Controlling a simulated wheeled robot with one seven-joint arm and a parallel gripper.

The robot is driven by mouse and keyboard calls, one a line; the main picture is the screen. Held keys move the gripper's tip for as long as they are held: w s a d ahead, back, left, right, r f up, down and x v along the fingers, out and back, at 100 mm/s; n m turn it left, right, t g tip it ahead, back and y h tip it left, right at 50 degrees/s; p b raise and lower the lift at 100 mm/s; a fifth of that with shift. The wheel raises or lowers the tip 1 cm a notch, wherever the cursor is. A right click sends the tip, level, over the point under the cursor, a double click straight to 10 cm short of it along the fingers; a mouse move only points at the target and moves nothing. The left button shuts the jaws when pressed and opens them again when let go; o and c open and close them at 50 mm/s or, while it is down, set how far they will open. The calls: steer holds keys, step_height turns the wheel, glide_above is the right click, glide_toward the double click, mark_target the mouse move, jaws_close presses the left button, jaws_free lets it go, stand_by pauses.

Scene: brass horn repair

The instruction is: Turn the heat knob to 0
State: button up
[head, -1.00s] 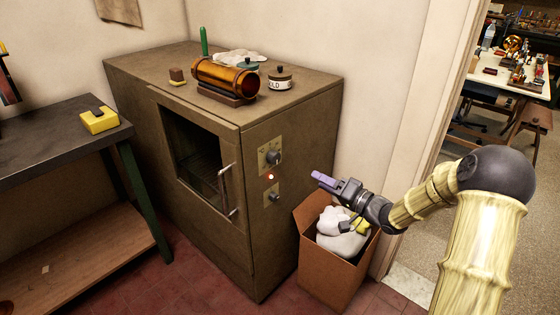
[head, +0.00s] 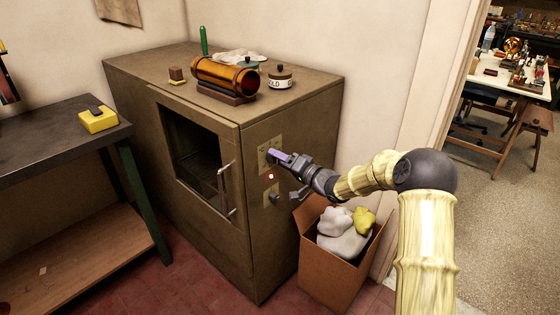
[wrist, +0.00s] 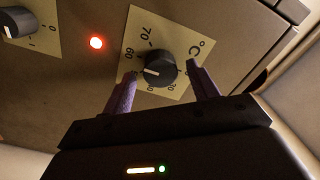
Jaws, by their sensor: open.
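The heat knob is a round black knob on a pale °C scale plate, on the oven's side panel; it shows in the head view (head: 274,155) and in the wrist view (wrist: 158,67). The scale reads 60 and 70 at its left; the lower figures are partly hidden. A white mark on the knob points toward the lower left in the wrist view. My gripper (head: 284,157) is at the knob. Its purple fingers (wrist: 161,72) are open, one on each side of the knob; contact is not clear.
A red lamp (wrist: 96,43) glows beside the plate, and a smaller switch knob (wrist: 16,22) is beyond it. The oven (head: 190,245) has a door handle (head: 226,190) to the left. A cardboard box of rags (head: 325,275) stands below my arm.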

steer(key=shift+w+a, duration=0.2)
steer(key=shift+a, duration=0.05)
steer(key=c, duration=1)
